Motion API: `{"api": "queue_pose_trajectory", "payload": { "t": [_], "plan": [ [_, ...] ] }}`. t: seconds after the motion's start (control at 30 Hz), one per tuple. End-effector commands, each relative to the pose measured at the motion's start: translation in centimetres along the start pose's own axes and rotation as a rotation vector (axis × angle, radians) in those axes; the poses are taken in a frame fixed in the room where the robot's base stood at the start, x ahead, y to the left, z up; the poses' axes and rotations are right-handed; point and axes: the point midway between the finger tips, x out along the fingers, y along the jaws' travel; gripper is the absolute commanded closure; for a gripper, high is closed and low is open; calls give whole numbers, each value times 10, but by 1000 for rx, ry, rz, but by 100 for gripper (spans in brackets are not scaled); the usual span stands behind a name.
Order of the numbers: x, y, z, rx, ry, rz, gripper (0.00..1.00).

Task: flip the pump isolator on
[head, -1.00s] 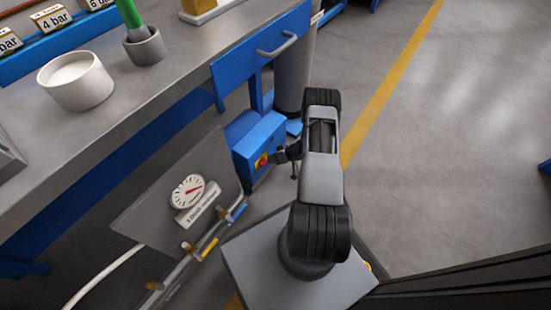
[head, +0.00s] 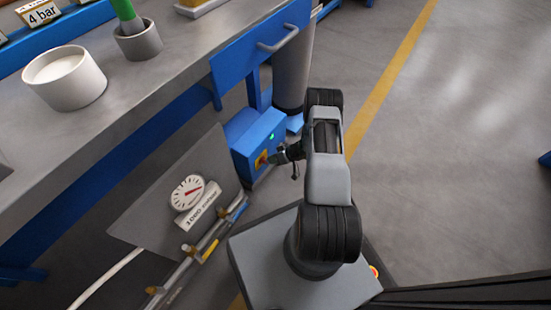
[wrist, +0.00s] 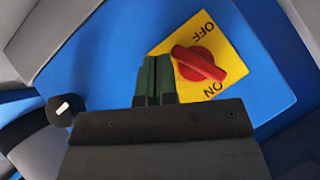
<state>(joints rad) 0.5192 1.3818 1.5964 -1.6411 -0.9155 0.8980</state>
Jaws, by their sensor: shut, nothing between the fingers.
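The pump isolator is a blue box (head: 243,143) below the bench end in the head view. In the wrist view its face (wrist: 108,60) carries a yellow plate (wrist: 231,55) with OFF at the top and ON at the bottom. A red handle (wrist: 196,64) on the plate slants from upper left to lower right. A small green light (head: 271,137) glows on the box in the head view. My gripper (head: 272,159) is close to the plate. In the wrist view its green fingers (wrist: 155,76) are together and empty, just left of the handle; contact cannot be told.
A black knob with a white mark (wrist: 63,110) shows left in the wrist view. A panel with a gauge (head: 187,191) and pipes with valves (head: 210,241) stands left of the box. Floor (head: 450,150) on the right is clear.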

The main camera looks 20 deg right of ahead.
Motion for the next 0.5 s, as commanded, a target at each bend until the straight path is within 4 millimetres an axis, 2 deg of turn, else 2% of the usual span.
{"api": "queue_pose_trajectory", "payload": {
  "t": [0.5],
  "plan": [
    [9, 3, 10, 2, 2, 3, 100]
  ]
}}
